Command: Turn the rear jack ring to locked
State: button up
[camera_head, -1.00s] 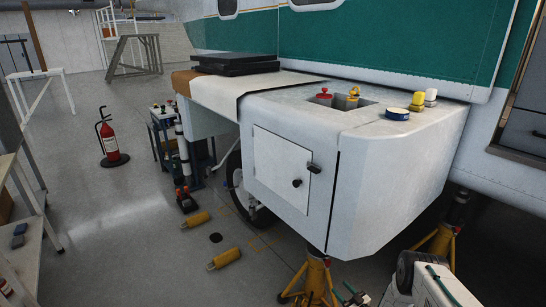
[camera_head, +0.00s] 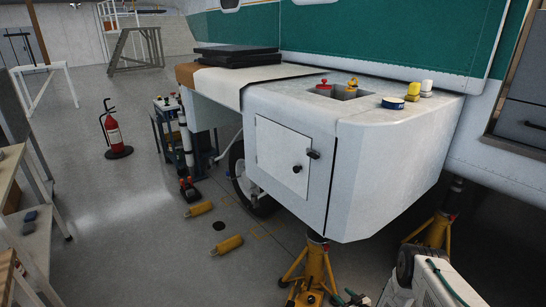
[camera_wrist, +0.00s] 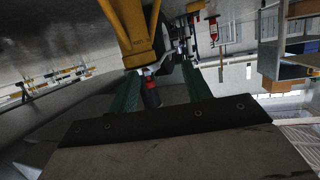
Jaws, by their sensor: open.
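Two yellow jacks stand under the white sponson in the head view, one nearer at the bottom centre (camera_head: 315,268) and one farther right (camera_head: 438,232). I cannot tell for sure which is the rear one, and no ring's setting can be read. My gripper (camera_head: 352,297) shows partly at the bottom edge, close to the right of the nearer jack's legs. In the wrist view, my gripper's green fingers (camera_wrist: 161,86) are apart. A yellow jack (camera_wrist: 135,28) is beyond them at the top. A dark piece with a red band (camera_wrist: 151,94) shows between the fingers, unclear what it is.
The white sponson (camera_head: 390,165) overhangs the jacks closely. Two yellow cylinders (camera_head: 227,245) (camera_head: 199,208) lie on the floor to the left. A red fire extinguisher (camera_head: 113,135) stands farther back. A shelf (camera_head: 28,225) is at the left. Open floor lies between.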

jog(key=s+d+f+m+g+h, duration=0.1)
jog(key=s+d+f+g+h, duration=0.1)
jog(key=d+g+h, duration=0.15)
jog(key=d+r+m+g+h, duration=0.1)
jog(key=d+r+g+h, duration=0.1)
jog(key=d+r+g, duration=0.35)
jog(key=s+r+m+g+h, duration=0.15)
jog(key=s+r, duration=0.25)
jog(key=r, duration=1.2)
jog(key=s+r+m+g+h, duration=0.1)
jog(key=s+r+g, duration=0.2)
jog(key=r, duration=1.3)
jog(key=s+a+r, duration=0.4)
jog(key=s+r, duration=0.7)
jog(key=r, duration=0.1)
jog(key=s+a+r+t+y, duration=0.1)
jog(key=s+a+r, duration=0.3)
jog(key=s+r, duration=0.8)
jog(key=s+a+r+t, duration=0.1)
jog(key=s+a+r, duration=0.4)
jog(key=s+r, duration=0.6)
jog(key=shift+s+r+m, duration=0.25)
jog(key=shift+r+m, duration=0.2)
jog(key=shift+r, duration=1.2)
